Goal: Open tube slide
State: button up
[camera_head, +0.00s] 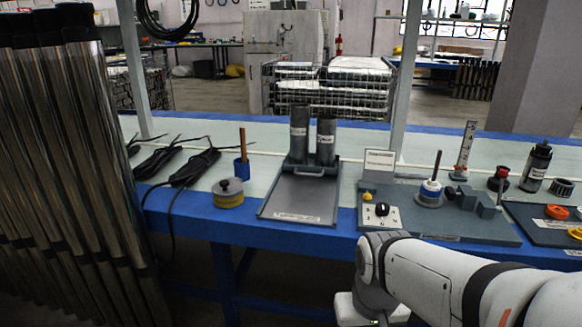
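A dark grey tube slide (296,205) sits on the near part of the workbench. It is a flat, shallow tray with a label along its front edge. Two upright grey tubes with white labels stand at its back, a taller left tube (298,140) and a shorter right tube (326,148). A small dark handle-like part (309,171) is at the foot of the tubes. I cannot tell the slide's exact position. My white arm reaches in from the lower right and bends down in front of the bench. My gripper does not show.
A round yellow-and-grey container (228,200) and a blue holder (242,168) stand left of the slide. A grey fixture board (455,225) with a dial lies right. Black cables (195,167) lie at the back left. Long metal tubes (70,150) fill the left side.

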aim_at(310, 170)
jog(key=k, duration=1.25)
jog(key=u, duration=0.4)
jog(key=i, duration=0.75)
jog(key=u, duration=0.4)
jog(key=i, duration=1.55)
jog(key=z, duration=0.65)
jog(key=k, duration=0.65)
jog(key=z, duration=0.3)
jog(key=i, duration=0.6)
jog(key=u, duration=0.1)
